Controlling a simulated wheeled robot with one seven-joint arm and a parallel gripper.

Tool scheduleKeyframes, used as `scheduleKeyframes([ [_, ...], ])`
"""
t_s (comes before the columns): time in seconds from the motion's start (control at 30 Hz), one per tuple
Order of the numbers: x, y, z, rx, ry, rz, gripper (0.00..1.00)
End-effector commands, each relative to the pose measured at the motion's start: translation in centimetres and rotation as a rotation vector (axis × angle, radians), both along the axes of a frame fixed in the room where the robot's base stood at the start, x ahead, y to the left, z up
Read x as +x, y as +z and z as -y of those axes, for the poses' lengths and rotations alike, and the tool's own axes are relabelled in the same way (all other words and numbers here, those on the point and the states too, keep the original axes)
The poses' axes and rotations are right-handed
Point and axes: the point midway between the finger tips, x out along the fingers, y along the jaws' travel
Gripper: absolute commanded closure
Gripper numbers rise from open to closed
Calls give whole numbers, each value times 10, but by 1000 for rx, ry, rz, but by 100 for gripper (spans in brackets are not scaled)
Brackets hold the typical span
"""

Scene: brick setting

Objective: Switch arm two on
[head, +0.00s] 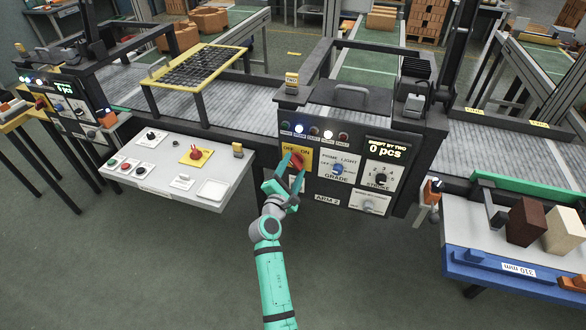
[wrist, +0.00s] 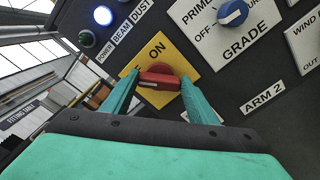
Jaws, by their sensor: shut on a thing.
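The arm 2 control panel (head: 335,195) is dark and upright, labelled ARM 2 at its bottom. Its red rotary switch (wrist: 158,78) sits on a yellow plate marked ON, with the other marking partly hidden by a finger. The switch also shows in the head view (head: 297,160). My gripper (head: 291,168) is at the panel, its teal fingers on either side of the switch's red handle. In the wrist view the gripper (wrist: 157,92) is shut on that handle, which lies roughly crosswise. I cannot tell which marking it points to.
Beside the switch are a blue GRADE knob (head: 338,168), a STRIKE dial (head: 382,177) and a display (head: 386,147) reading 0 pcs. A blue lamp (wrist: 103,16) is lit above. A white console (head: 180,165) juts out left; a blue-edged bench (head: 500,275) stands right.

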Motion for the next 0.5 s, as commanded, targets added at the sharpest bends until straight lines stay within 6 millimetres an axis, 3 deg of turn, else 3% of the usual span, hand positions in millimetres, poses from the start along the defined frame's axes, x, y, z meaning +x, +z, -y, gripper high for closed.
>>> scheduleKeyframes([
  [0.5,-1,-3,0,441,1,143,69],
])
